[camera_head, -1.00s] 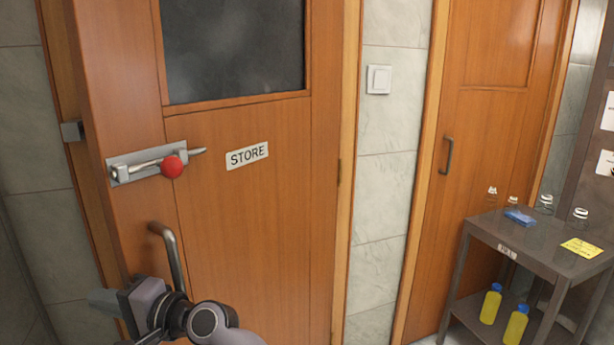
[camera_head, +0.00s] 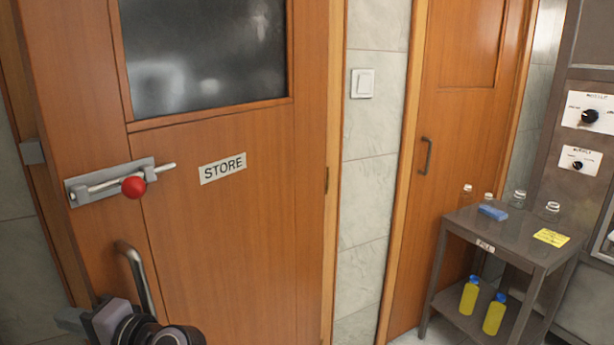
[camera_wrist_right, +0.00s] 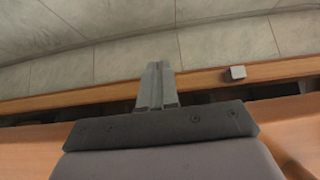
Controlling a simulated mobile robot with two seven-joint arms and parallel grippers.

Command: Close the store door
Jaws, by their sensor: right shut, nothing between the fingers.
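My right gripper (camera_head: 70,319) is at the lower left, by the door's free edge and below the handle; contact cannot be told. In the right wrist view its fingers (camera_wrist_right: 156,85) are shut and empty, pointing toward the wooden frame and tiled wall. My left gripper is out of view.
A metal keeper (camera_head: 32,151) sits on the frame left of the door; a small block (camera_wrist_right: 237,72) shows on the frame in the wrist view. At right are a second closed door (camera_head: 445,170) and a grey trolley (camera_head: 470,235) with glassware and yellow bottles.

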